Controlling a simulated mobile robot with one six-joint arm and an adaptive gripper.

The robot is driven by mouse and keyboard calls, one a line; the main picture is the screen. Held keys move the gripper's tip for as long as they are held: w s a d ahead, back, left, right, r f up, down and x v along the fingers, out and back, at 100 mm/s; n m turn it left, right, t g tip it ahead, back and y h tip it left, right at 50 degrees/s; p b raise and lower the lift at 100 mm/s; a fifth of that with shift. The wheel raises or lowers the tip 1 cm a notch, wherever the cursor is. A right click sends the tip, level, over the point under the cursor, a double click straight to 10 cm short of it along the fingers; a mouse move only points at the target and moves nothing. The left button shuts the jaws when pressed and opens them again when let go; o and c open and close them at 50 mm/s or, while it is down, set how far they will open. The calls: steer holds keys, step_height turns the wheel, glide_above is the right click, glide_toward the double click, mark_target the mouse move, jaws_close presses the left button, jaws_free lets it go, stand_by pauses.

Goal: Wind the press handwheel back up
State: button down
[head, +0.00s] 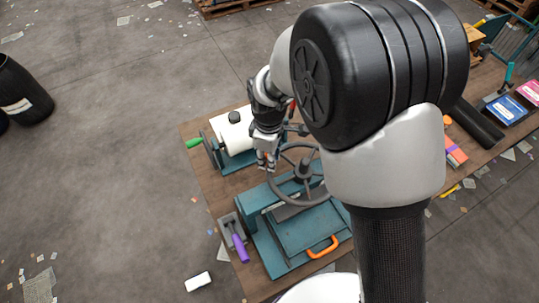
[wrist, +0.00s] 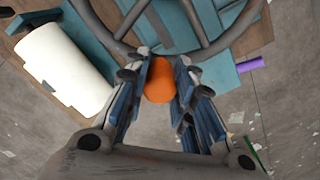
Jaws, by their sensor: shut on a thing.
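The dark grey press handwheel (head: 326,201) sits above the teal press (head: 272,252), partly hidden by my arm. In the wrist view the rim and spokes of the handwheel (wrist: 225,45) fill the top of the picture. My gripper (head: 266,164) is at the far left part of the rim. In the wrist view my gripper (wrist: 160,92) is shut on an orange rounded knob (wrist: 159,80), which sits between the fingers right beside the rim. The knob's attachment to the wheel is hidden.
A teal stand with a white roll (head: 235,135) and a green handle (head: 194,143) is left of my gripper. A purple-handled tool (head: 240,248) lies by the press. The press has an orange handle (head: 322,247). A black barrel (head: 25,90) stands far left on open floor.

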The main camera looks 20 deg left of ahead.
steer(key=shift+s, duration=0.1)
steer(key=c, duration=1.3)
jaws_free()
step_height(320, 180, up, 12)
steer(key=shift+d, duration=0.1)
